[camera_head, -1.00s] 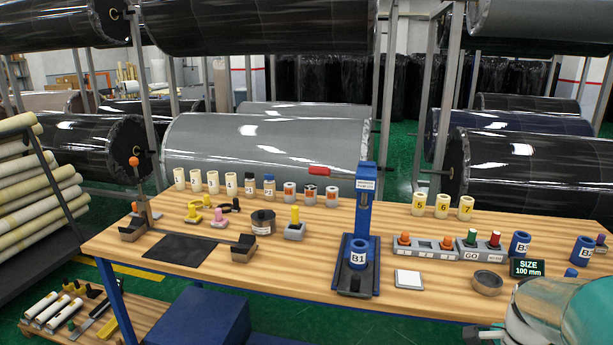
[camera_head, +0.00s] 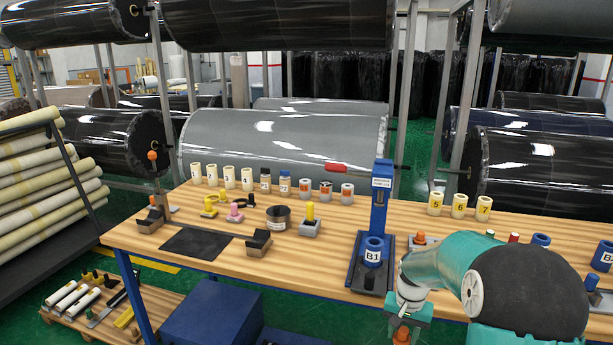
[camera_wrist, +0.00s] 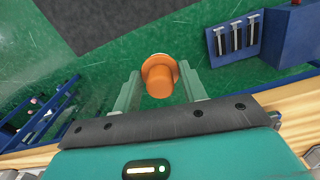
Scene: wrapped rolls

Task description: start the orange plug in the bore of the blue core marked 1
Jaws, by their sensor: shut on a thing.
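The blue core marked B1 (camera_head: 373,254) stands upright in the blue press stand (camera_head: 381,205) near the table's front edge. Its open top faces up, with nothing seen in it. My gripper (camera_head: 403,322) is in front of and below the core, slightly right, near the front edge. It is shut on an orange plug (camera_head: 402,337). In the wrist view the orange plug (camera_wrist: 160,78) sits between both fingers, its wider flange and round end showing, with green floor behind it. The core does not show in the wrist view.
The press's red handle (camera_head: 337,167) sticks out left. Another orange plug (camera_head: 419,238) stands right of the press; my arm hides much of that side. Cream cores (camera_head: 459,206) stand behind. A yellow plug (camera_head: 310,212) and dark mat (camera_head: 197,243) are left.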

